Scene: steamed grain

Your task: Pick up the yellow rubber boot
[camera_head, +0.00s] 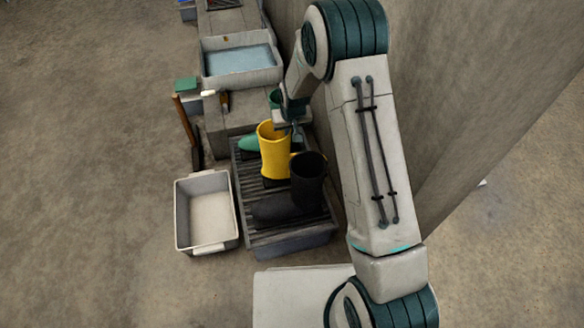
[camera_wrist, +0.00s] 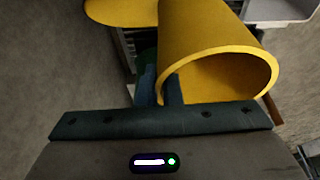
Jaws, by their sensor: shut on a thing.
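The yellow rubber boot (camera_head: 274,153) stands among other boots over the dark slatted rack (camera_head: 243,192) in the head view. In the wrist view the boot's open shaft (camera_wrist: 205,35) fills the upper middle, with its rim facing my gripper. My gripper (camera_wrist: 160,90) is shut on the rim wall of the boot, one finger inside the shaft and one outside. In the head view my gripper is at the boot's top edge, its fingertips mostly hidden. I cannot tell whether the boot's sole touches the rack.
A black boot (camera_head: 308,180) stands close in front on the rack, and a green boot (camera_head: 249,144) lies behind. An empty white bin (camera_head: 207,210) is to the left. A water-filled basin (camera_head: 240,60) is at the back. A wall rises on the right.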

